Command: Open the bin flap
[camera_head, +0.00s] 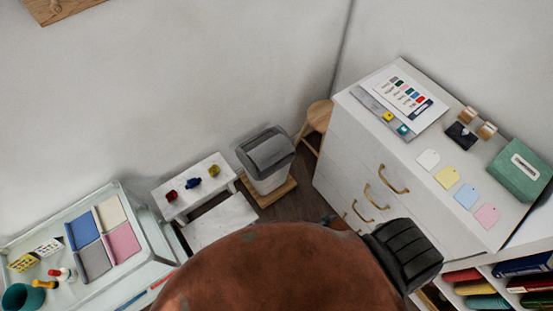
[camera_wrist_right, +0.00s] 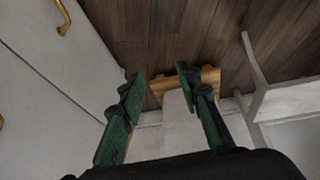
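The bin (camera_head: 268,180) has a white body and a dark grey lid, and stands on a wooden base between the small white table and the drawer chest. Its lighter grey flap (camera_head: 270,151) lies in the lid and looks shut. My right gripper (camera_head: 405,246) shows as a black ribbed part in front of the chest, apart from the bin; its fingertips are not clear there. In the right wrist view my right gripper (camera_wrist_right: 158,75) has its two green-black fingers spread, with nothing between them. A white body on a wooden base (camera_wrist_right: 208,77) shows beyond them. My left gripper is not in view.
The white chest (camera_head: 345,170) with gold handles stands right of the bin, a wooden stool (camera_head: 319,115) behind it. A small white table (camera_head: 190,172) with small coloured items is to the left. A tray (camera_head: 110,280) holds cloth squares. Dark floor shows between bin and chest.

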